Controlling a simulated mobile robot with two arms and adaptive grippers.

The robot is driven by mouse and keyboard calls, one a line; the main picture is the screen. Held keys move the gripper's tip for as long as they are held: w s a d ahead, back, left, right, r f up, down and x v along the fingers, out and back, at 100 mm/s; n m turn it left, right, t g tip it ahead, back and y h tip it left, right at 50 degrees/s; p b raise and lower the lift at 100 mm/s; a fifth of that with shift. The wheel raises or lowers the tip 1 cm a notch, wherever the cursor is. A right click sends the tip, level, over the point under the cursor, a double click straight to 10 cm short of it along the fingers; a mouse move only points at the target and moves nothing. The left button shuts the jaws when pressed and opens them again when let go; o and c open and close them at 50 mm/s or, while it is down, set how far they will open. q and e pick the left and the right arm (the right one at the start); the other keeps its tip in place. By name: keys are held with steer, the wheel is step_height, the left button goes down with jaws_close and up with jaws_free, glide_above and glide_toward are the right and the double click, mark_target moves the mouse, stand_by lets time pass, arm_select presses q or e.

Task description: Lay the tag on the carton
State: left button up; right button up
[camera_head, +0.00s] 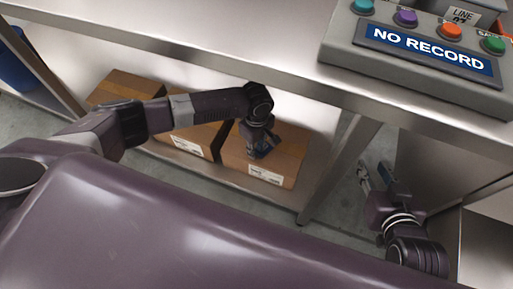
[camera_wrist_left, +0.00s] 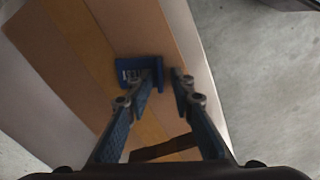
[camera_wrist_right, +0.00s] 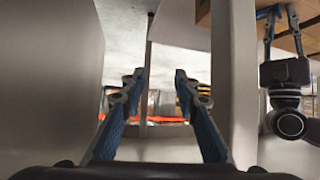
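The carton (camera_head: 285,155) is a brown cardboard box with a white label, at the right end of the row on the lower shelf. My left gripper (camera_head: 258,152) points down at its top. In the left wrist view a small blue tag (camera_wrist_left: 132,70) with white lettering is at the carton's tape strip, by the left fingertip. My left gripper's fingers (camera_wrist_left: 166,72) are partly spread with a narrow gap. The tag appears to lie on the carton; exact contact is hidden. My right gripper (camera_head: 376,174) is open and empty, right of the table leg.
Two more cartons (camera_head: 193,137) (camera_head: 125,88) stand to the left on the shelf. Above is a steel table (camera_head: 225,40) with a button console (camera_head: 415,60) reading "NO RECORD". A table leg (camera_head: 340,165) stands between my grippers.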

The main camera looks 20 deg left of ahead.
arm_select(q)
steer(key=shift+r, duration=0.15)
